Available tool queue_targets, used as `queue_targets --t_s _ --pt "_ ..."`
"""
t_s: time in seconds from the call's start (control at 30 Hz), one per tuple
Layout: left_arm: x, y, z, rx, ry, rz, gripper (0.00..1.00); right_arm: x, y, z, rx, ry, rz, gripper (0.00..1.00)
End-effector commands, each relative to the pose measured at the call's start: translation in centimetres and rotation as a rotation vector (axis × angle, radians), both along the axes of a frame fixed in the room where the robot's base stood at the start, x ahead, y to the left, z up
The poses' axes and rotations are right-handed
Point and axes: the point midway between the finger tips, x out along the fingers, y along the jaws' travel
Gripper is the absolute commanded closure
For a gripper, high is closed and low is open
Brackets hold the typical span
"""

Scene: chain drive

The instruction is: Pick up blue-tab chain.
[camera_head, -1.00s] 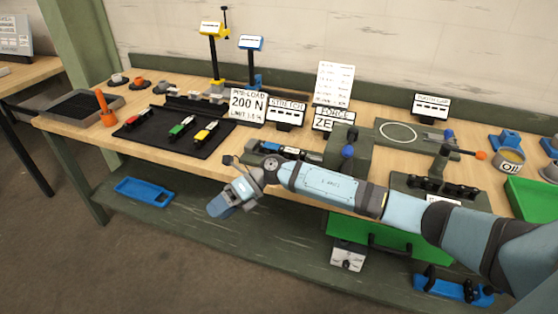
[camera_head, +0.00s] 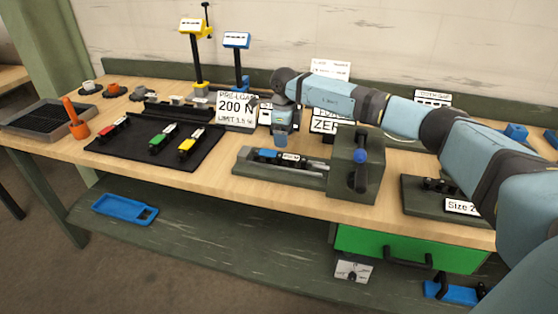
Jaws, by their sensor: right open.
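The blue-tab chain (camera_head: 290,160) lies in the channel of a grey-green fixture (camera_head: 250,170) near the front of the bench, its blue tab at the left end. My right gripper (camera_head: 280,143) is above and behind the blue tab, pointing down. It is open and apart from the chain; its fingertips are small and hard to make out. My left gripper is not in view.
A black mat (camera_head: 130,155) on the left holds chains with red, green and yellow tabs. The fixture's tall block (camera_head: 355,175), with a blue knob, stands right of the chain. Sign cards, including a pre-load card (camera_head: 237,110), stand behind.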

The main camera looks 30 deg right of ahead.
Motion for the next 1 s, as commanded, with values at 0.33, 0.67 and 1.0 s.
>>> queue_targets --t_s 0.33,0.67,1.0 --pt "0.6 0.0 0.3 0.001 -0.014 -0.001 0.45 0.1 0.3 -2.8 0.001 0.001 0.001 0.34" --pt "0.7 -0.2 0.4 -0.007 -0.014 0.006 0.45 0.4 1.2 -7.1 0.003 0.000 0.002 0.34" --pt "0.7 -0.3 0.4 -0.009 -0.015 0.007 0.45 0.4 1.2 -7.3 0.003 -0.002 0.002 0.57"
